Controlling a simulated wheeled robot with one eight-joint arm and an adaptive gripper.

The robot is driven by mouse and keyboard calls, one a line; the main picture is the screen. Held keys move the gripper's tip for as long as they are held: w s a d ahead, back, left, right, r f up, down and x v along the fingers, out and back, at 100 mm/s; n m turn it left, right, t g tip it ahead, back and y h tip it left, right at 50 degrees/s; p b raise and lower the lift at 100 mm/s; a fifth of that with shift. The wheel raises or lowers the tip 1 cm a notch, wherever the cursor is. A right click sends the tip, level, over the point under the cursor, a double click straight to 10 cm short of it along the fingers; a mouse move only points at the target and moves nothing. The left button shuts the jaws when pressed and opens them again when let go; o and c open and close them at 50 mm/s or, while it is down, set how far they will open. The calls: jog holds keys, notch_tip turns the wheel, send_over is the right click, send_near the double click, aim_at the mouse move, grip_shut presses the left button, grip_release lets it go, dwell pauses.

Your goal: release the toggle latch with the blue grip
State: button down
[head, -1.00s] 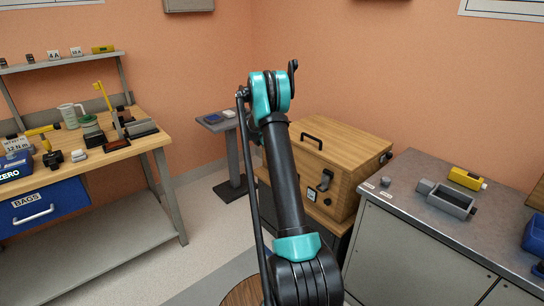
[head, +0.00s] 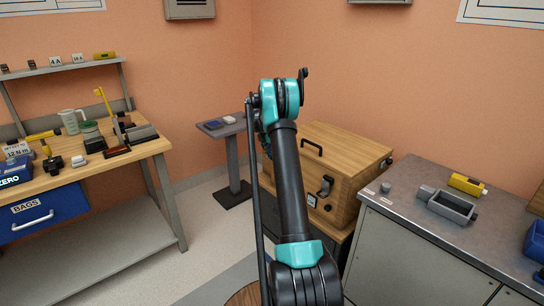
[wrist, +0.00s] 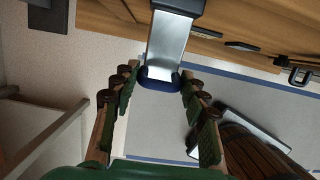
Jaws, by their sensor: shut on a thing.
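In the wrist view a bright metal latch lever (wrist: 170,40) hangs from a dark mount on a wooden case. Its end carries a dark blue grip (wrist: 158,80). My gripper (wrist: 160,86), with green and brown fingers, has its tips on both sides of the blue grip and is shut on it. In the head view the wooden case (head: 348,165) stands behind my arm, with a handle on top and a dark latch (head: 325,187) on its front. My gripper and the blue grip are hidden behind my arm there.
A grey cabinet (head: 405,255) stands right of the case, with a yellow block (head: 467,184) and a grey fixture (head: 447,205) on top. A small stand (head: 232,165) is left of the case. A workbench (head: 130,148) with tools fills the left.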

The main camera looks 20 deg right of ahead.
jog(key=c, duration=0.8)
grip_release()
jog(key=v, duration=1.2)
